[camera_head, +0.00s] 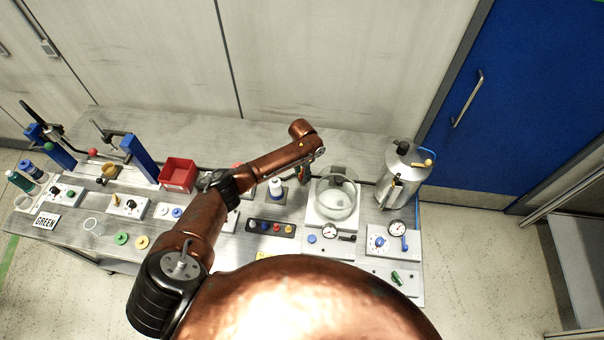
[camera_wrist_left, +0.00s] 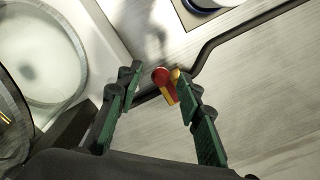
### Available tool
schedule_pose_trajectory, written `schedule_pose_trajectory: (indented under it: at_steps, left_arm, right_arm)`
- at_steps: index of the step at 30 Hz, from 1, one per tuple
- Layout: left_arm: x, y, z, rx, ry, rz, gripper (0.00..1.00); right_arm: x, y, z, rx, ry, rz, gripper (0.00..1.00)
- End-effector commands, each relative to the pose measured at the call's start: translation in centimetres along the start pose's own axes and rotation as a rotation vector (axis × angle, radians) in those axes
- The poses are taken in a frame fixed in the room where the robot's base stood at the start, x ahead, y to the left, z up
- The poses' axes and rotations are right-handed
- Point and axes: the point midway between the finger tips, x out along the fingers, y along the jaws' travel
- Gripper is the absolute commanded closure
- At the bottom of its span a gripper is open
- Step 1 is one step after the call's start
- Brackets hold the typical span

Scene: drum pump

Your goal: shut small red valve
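The small red valve (camera_wrist_left: 161,77) shows in the left wrist view, with a red handle and a brass-yellow part beside it, near a dark pipe. My left gripper (camera_wrist_left: 157,82) has green fingers spread apart on either side of it. The valve is close to the right finger, and whether they touch I cannot tell; a gap shows to the left finger. In the head view my left gripper (camera_head: 304,173) reaches down beside the glass vessel; its fingers are mostly hidden and the valve cannot be made out. My right gripper is in neither view.
The round glass vessel (camera_head: 337,196) on a white base stands right beside the left gripper. A metal drum (camera_head: 402,176) stands farther right. A row of coloured knobs (camera_head: 270,228), a red bin (camera_head: 178,174) and gauge panels (camera_head: 391,243) occupy the bench.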

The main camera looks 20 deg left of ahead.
Motion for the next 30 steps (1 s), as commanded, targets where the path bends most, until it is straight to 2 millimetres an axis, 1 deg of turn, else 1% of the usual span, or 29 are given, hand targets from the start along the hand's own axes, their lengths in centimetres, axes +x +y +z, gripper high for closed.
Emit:
schedule_pose_trajectory:
  at_steps: [4, 8, 15, 18, 21, 25, 30]
  left_arm:
    - [-0.4, 0.0, 0.0, 0.0, 0.001, 0.0, 0.66]
    - [-2.0, 0.0, -0.1, 0.002, 0.003, 0.0, 0.66]
    - [-7.1, -0.1, -0.1, 0.002, 0.003, -0.002, 0.66]
    - [-9.0, -0.1, -0.1, 0.0, 0.003, -0.001, 0.66]
    - [-10.4, 0.0, -0.1, 0.001, 0.002, 0.0, 0.66]
    - [-11.6, 0.0, -0.1, 0.001, 0.001, 0.0, 0.66]
    - [-12.0, 0.0, 0.0, 0.0, -0.001, 0.0, 0.66]
  right_arm:
    - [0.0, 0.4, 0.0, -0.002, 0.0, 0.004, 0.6]
    - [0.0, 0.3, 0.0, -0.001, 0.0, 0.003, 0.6]
    - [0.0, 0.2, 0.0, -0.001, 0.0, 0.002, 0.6]
    - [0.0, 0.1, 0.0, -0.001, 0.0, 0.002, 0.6]
    - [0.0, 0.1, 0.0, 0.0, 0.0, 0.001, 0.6]
    - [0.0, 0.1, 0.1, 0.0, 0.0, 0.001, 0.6]
    - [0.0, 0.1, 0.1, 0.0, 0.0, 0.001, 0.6]
